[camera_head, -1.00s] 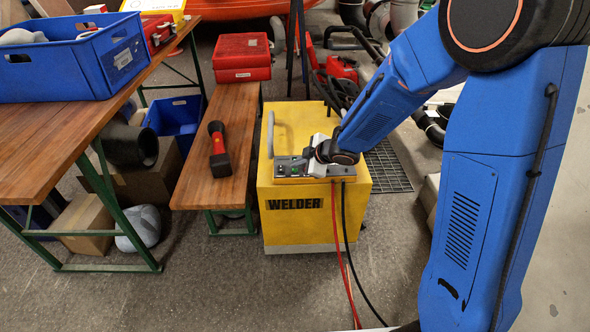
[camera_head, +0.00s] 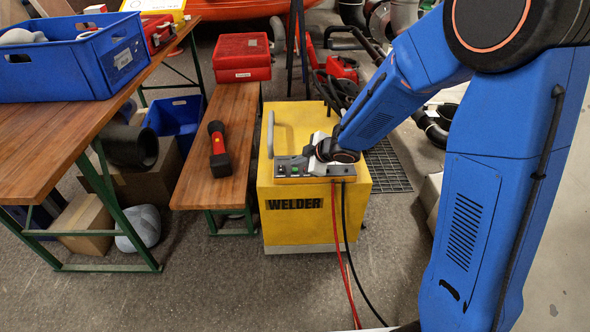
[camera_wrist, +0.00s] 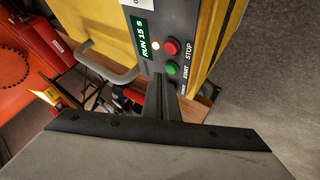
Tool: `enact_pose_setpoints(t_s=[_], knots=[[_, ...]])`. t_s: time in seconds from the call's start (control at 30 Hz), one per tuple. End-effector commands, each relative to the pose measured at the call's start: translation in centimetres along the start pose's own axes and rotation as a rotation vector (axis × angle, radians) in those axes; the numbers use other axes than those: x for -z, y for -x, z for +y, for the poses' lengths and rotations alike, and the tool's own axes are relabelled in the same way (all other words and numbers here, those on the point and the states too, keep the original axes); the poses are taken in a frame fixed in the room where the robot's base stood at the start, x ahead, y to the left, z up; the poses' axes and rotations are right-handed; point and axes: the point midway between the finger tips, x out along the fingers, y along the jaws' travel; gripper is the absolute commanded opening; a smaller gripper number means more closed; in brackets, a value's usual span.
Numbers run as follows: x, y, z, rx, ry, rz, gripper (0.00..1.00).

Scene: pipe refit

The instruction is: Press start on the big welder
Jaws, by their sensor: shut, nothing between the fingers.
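The big yellow welder (camera_head: 295,225) stands on the floor in the head view, with a grey control panel on its top edge. In the wrist view the panel has a round green START button (camera_wrist: 172,68) and a red STOP button (camera_wrist: 172,46). A green display (camera_wrist: 144,38) reads "RUN 15 s", and a small lamp (camera_wrist: 155,45) beside it is lit. My gripper (camera_wrist: 160,80) is shut and empty, its tips at the panel just beside the green button. I cannot tell whether they touch the panel. In the head view my gripper (camera_head: 309,157) is over the panel.
A wooden bench (camera_head: 215,145) with a red-black flashlight (camera_head: 219,150) stands left of the welder. A red toolbox (camera_head: 242,57) sits at its far end. A table with a blue crate (camera_head: 70,60) is further left. Red and black cables (camera_head: 345,260) hang down the welder's front.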

Motion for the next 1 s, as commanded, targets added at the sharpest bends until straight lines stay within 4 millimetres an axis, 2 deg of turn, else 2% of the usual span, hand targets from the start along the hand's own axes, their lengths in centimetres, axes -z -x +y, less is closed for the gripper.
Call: enact_pose_setpoints(t_s=[0.57,1.0], knots=[[0.5,0.6,0.5,-0.001,0.002,0.001,0.0],[2.2,3.0,2.2,-0.001,0.002,0.002,0.0]])
